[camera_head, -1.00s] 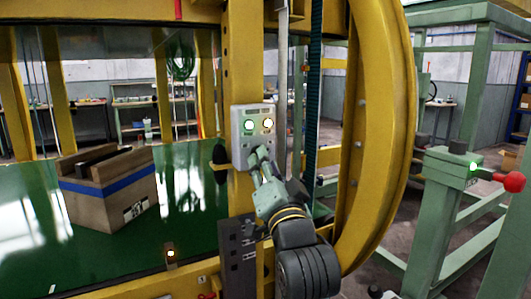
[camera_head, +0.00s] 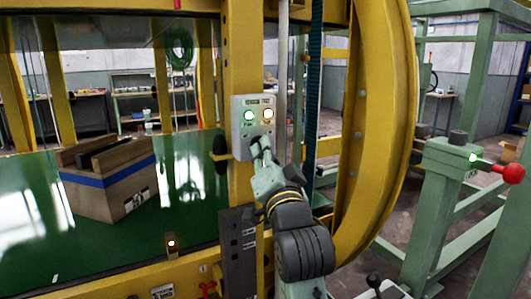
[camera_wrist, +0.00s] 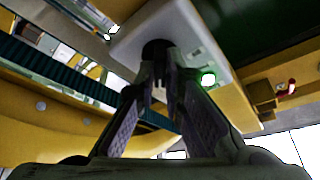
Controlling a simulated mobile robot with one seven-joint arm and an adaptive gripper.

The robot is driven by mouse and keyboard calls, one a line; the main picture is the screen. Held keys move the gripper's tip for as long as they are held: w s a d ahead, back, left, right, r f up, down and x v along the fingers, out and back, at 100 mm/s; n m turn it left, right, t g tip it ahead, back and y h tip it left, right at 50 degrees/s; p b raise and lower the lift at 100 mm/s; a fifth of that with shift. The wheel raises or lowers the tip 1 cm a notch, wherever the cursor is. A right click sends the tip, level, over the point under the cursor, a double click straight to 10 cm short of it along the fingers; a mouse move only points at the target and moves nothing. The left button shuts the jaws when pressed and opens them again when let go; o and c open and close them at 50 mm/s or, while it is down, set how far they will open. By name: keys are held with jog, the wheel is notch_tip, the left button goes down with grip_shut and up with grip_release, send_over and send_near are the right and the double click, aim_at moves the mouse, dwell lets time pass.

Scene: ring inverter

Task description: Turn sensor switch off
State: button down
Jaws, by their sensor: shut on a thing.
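My gripper (camera_head: 258,148) is at the lower part of the box and hides the switch there in the head view. In the wrist view, the box (camera_wrist: 190,30) is ahead, with the green lamp (camera_wrist: 208,79) right of the fingers. A round black switch knob (camera_wrist: 157,46) sits at the tips of my gripper (camera_wrist: 160,85). The fingers are shut on it. The knob's setting cannot be read.
A wooden crate (camera_head: 110,187) with a blue band sits on the green bed (camera_head: 190,200) at left. A large yellow ring (camera_head: 390,130) stands just right of my arm. A green post with a red-knobbed lever (camera_head: 513,173) is at far right.

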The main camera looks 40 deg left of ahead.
jog(key=shift+f+n, duration=0.1)
jog(key=shift+n, duration=0.3)
jog(key=n+g+y+b, duration=0.1)
jog(key=n+g+b, duration=0.2)
jog(key=n, duration=0.4)
jog(key=n+g+y+b, duration=0.1)
jog(key=n+g+b, duration=0.2)
jog(key=n, duration=0.4)
jog(key=w+n+g+y+b, duration=0.1)
jog(key=n+g+y+b, duration=0.1)
jog(key=n+b, duration=0.3)
jog(key=shift+d+n+g, duration=0.2)
jog(key=shift+n+g, duration=0.7)
jog(key=shift+n, duration=0.6)
jog(key=c, duration=1.7)
grip_release()
jog(key=shift+s, duration=0.1)
